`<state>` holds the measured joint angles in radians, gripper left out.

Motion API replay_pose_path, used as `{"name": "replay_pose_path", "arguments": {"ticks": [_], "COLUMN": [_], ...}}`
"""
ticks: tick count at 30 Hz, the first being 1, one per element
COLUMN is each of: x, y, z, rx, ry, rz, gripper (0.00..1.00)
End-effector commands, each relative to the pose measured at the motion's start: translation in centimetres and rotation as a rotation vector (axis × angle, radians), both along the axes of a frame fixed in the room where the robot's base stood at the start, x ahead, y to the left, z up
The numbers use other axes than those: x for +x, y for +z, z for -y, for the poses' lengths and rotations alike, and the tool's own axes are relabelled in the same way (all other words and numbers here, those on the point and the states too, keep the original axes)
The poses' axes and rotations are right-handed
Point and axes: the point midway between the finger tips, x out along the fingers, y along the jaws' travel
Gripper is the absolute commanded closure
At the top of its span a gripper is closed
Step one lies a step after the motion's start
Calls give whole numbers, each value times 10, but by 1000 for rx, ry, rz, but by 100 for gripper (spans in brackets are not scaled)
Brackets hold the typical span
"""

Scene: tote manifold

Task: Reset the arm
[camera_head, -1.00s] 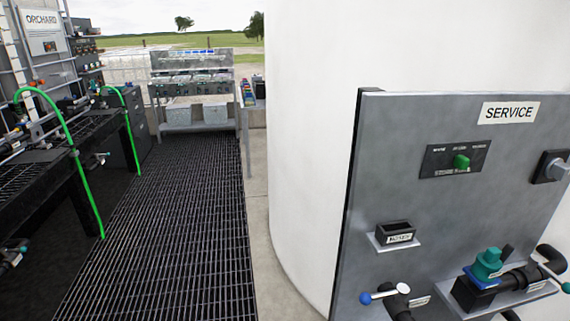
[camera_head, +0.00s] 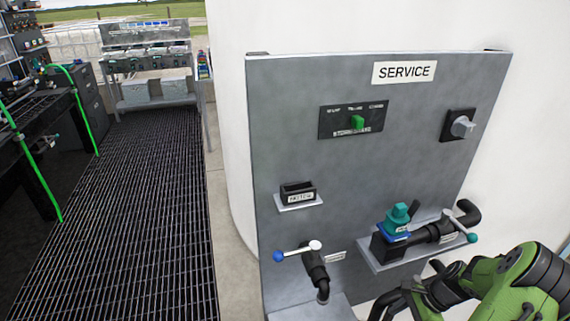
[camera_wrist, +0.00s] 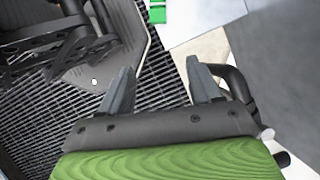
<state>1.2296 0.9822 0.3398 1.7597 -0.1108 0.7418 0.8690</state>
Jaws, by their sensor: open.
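My gripper shows in the wrist view (camera_wrist: 156,88), its two grey fingers spread apart with nothing between them. It points down over the dark floor grating, beside a grey surface. In the head view my green and black arm (camera_head: 500,285) enters at the lower right, in front of the service panel (camera_head: 300,120). The fingertips cannot be made out clearly there.
Open grating (camera_head: 130,210) runs along the left.

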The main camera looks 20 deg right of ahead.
Motion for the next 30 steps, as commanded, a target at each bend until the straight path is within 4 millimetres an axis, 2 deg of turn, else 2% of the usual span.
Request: {"name": "replay_pose_path", "arguments": {"ticks": [5,11,14,17,18,20,21,24,27,30], "x": [10,24,30,33,31,25,19,-4,-35,-66], "y": [37,99,140,192,216,250,271,317,353,374], "z": [-9,-35,-55,-87,-103,-129,-145,-185,-219,-243], "rx": [-74,-193,-273,-373,-419,-490,-535,-641,-736,-813], "ry": [122,335,474,654,737,863,943,1136,1318,1473], "rz": [9,36,60,100,122,163,193,281,390,506], "gripper": [37,37,37,37,37,37,37,37,37,37]}}
